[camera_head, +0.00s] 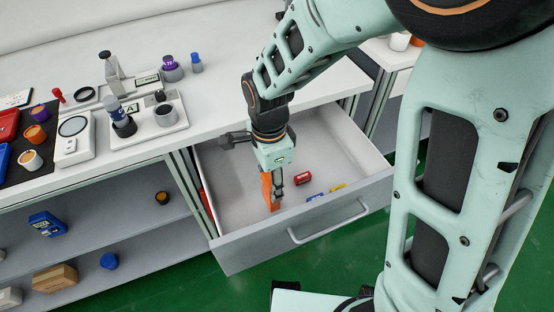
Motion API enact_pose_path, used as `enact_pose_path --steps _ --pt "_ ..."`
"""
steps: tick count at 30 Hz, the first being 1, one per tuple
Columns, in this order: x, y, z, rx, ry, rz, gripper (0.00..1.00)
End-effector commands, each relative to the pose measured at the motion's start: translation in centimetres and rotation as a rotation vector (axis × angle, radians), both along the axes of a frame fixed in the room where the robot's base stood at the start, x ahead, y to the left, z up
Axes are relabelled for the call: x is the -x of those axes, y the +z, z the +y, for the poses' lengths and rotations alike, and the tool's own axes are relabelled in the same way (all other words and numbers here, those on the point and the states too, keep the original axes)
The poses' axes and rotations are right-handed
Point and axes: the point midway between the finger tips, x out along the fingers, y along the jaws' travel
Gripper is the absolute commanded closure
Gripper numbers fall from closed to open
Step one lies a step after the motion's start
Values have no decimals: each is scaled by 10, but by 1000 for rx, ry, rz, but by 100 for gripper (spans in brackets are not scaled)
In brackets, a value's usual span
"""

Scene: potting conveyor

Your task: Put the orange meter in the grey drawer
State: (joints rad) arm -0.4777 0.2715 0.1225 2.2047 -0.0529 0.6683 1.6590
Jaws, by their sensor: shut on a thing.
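The grey drawer (318,245) is pulled open under the counter, with its handle facing front. My gripper (272,182) points down inside the drawer opening. It is shut on the orange meter (272,193), which hangs upright below the gripper within the drawer's walls. Part of the meter is hidden by the fingers. I cannot tell whether its lower end touches the drawer floor.
A small red item (303,178), a blue item (315,197) and a yellow item (338,187) lie in the drawer, right of the meter. The counter (220,100) above holds instruments. Open shelves (130,205) stand left of the drawer.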

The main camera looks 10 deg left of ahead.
Motion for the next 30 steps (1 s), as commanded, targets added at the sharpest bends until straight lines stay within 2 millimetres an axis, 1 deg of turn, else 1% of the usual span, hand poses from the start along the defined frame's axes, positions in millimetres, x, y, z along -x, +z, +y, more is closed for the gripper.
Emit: enact_pose_path --steps 4,9,11,17,21,22,26,30 --pt "0 -14 0 1 0 2 92" --pt "0 -38 -1 1 0 2 92" --pt "0 -40 0 1 0 1 92" --pt "0 -39 0 -1 0 -1 92" --pt "0 -44 0 -1 1 -1 92" --pt "0 -42 0 0 1 0 55" --pt "0 -42 0 0 1 0 41" --pt "0 -42 0 0 1 0 41"
